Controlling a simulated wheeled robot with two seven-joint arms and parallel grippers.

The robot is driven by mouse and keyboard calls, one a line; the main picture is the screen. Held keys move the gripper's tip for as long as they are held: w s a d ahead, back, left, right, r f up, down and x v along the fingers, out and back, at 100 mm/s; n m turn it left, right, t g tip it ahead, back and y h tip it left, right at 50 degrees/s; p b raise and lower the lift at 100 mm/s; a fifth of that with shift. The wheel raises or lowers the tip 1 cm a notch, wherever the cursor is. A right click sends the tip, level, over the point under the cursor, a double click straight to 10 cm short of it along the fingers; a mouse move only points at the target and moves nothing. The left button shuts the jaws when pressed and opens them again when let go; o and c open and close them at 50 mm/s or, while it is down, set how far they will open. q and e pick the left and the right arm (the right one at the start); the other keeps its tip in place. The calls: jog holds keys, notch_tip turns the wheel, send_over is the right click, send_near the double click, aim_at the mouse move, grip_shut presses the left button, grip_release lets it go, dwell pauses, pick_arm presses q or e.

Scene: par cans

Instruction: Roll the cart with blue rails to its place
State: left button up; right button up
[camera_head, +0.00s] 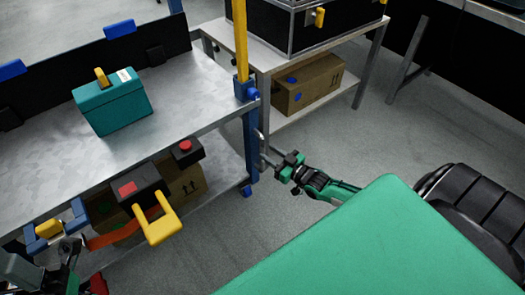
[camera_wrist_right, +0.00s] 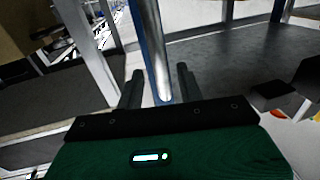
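The cart with blue rails has a grey metal top (camera_head: 180,105) and a blue corner post (camera_head: 252,150); it fills the left of the head view. A teal case (camera_head: 112,105) with a yellow handle stands on it. My right gripper (camera_head: 272,160) is beside this corner, at an upright metal bar. In the right wrist view its fingers (camera_wrist_right: 160,88) are apart, with the shiny bar (camera_wrist_right: 150,45) between them and a gap at the left finger. My left gripper (camera_head: 68,248) is at the lower left, close to a blue and yellow fitting (camera_head: 48,230); its fingers are unclear.
A yellow handle (camera_head: 162,226) and a box with a red button (camera_head: 185,148) are at the cart's near edge. Cardboard boxes sit on the lower shelves. A second table (camera_head: 285,60) with a black case (camera_head: 280,28) stands behind. Grey floor (camera_head: 375,130) is clear at right.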

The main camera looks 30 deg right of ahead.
aim_at(264, 150)
jog(key=shift+b+x, duration=0.5)
jog(key=shift+x, duration=1.55)
grip_shut()
